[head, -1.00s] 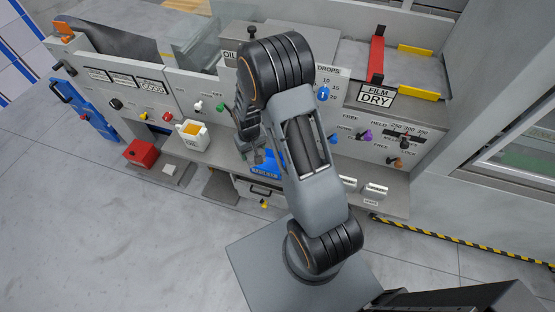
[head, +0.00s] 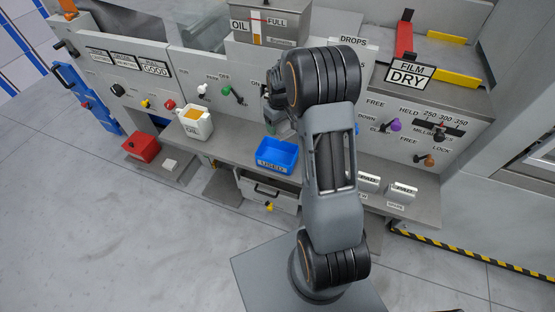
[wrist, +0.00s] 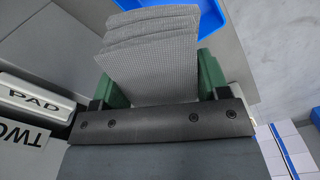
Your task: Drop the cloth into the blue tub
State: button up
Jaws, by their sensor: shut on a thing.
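The grey, folded, checked cloth (wrist: 155,50) is gripped between the green fingers of my gripper (wrist: 156,85) in the wrist view. The blue tub (head: 278,160), with a label on its front, stands on the grey shelf in the head view. It also shows in the wrist view (wrist: 211,16), partly hidden behind the cloth. In the head view my gripper (head: 280,124) is just above the tub's back edge and partly hidden by my arm. The cloth is hard to make out there.
A white oil container (head: 196,122) stands left of the tub on the shelf. A red box (head: 142,147) is further left. White labelled blocks (head: 368,182) lie to the right. A panel with knobs and the oil tank (head: 270,24) rise behind. A drawer (head: 268,193) is below the tub.

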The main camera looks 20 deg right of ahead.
notch_tip(320, 180, down, 6)
jog(key=b, duration=0.3)
jog(key=shift+r+b, duration=0.25)
jog(key=shift+b, duration=0.1)
jog(key=o, duration=1)
notch_tip(320, 180, up, 14)
jog(key=shift+f+p, duration=0.1)
jog(key=shift+p, duration=0.6)
